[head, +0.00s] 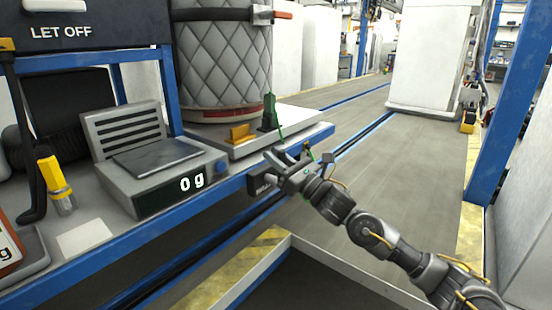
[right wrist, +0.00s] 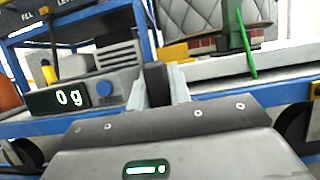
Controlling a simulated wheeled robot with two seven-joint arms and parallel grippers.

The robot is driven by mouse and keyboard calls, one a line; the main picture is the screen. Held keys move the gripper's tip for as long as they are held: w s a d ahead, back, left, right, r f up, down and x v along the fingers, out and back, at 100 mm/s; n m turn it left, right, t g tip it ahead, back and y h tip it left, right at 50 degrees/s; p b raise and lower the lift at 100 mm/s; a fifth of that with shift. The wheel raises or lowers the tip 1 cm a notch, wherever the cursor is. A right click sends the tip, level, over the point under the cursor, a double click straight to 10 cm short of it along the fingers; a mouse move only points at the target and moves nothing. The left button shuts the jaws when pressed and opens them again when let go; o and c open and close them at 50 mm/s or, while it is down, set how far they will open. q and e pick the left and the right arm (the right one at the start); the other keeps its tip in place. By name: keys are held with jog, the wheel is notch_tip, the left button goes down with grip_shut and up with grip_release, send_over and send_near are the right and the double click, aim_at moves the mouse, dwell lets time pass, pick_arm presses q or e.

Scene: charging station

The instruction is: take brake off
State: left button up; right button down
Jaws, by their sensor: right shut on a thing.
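My right gripper (head: 283,164) is at the front right edge of the blue-framed bench, below the quilted drum. In the right wrist view its pale fingertips (right wrist: 162,88) are shut on a small dark upright piece (right wrist: 155,82). I cannot tell whether this piece is the brake, since no part is labelled as one. A dark green upright part (head: 270,112) stands on the pale plate at the drum's foot, with a thin bright green rod (right wrist: 247,45) beside it. The rod looks apart from the fingertips. My left gripper is not in view.
The quilted drum (head: 222,60) stands on a pale plate (head: 235,150), with a yellow block (head: 241,133) in front. A scale reading 0 g (head: 150,165) stands to its left. A blue post (head: 508,100) rises at the right. The floor (head: 400,150) beyond my arm is clear.

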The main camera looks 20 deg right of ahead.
jog(key=shift+a+f, duration=0.1)
jog(key=c, duration=1.3)
grip_release()
jog(key=shift+s, duration=0.15)
jog(key=v, duration=1)
jog(key=shift+s+d, duration=0.25)
jog(key=shift+s, duration=0.05)
jog(key=shift+f, duration=0.1)
